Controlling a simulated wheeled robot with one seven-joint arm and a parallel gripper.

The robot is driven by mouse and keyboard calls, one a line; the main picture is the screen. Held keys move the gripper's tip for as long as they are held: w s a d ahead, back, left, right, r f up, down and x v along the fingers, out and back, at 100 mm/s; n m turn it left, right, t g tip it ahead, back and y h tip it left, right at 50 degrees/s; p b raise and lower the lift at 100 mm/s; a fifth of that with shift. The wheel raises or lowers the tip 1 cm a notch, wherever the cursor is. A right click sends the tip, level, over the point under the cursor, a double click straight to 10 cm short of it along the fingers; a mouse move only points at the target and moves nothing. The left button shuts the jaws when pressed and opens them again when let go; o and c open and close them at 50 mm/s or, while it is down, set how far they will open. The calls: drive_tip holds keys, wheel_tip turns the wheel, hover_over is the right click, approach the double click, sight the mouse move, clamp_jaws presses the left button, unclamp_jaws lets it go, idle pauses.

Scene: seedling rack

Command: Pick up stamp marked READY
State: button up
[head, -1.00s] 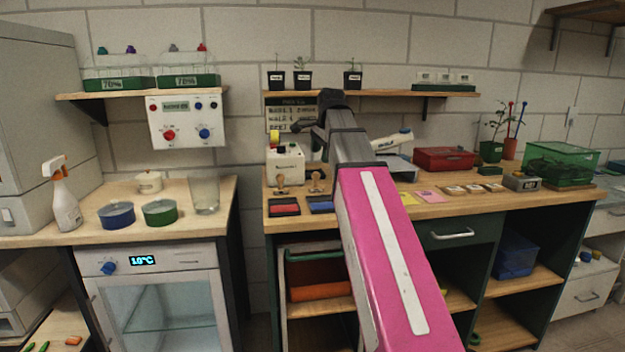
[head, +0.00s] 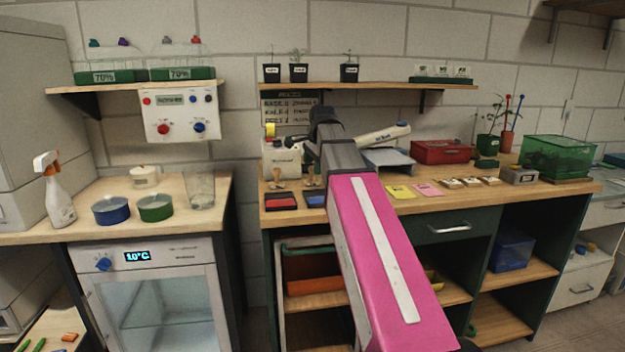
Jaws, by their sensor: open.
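Two wooden-handled stamps stand at the left end of the wooden bench, a left stamp (head: 278,179) and a right stamp (head: 311,177). Their markings are too small to read, so I cannot tell which says READY. A red ink pad (head: 281,201) and a blue ink pad (head: 315,200) lie in front of them. My gripper (head: 287,139) is small and dark at the end of my pink arm, in front of the white machine and above the stamps. It points left, is open and holds nothing that I can see.
A white machine (head: 281,159) stands behind the stamps. A shelf (head: 380,87) with potted seedlings hangs above. Yellow notes (head: 400,192), a red box (head: 442,152) and a green crate (head: 556,156) are to the right. A gap separates this bench from the left counter (head: 90,226).

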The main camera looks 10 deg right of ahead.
drive_tip(key=shift+x, duration=1.5)
drive_tip(key=c, duration=1)
drive_tip(key=shift+r, duration=0.15)
drive_tip(key=shift+w+r, duration=0.1)
drive_tip(key=shift+r, duration=0.4)
drive_tip(key=r, duration=0.2)
drive_tip(key=s+a+r, duration=0.1)
drive_tip(key=shift+r, duration=0.3)
drive_tip(key=s+a+r, duration=0.6)
drive_tip(key=s+a, duration=0.1)
drive_tip(key=shift+a, duration=0.3)
drive_tip(key=shift+o, duration=0.3)
drive_tip(key=shift+r, duration=0.1)
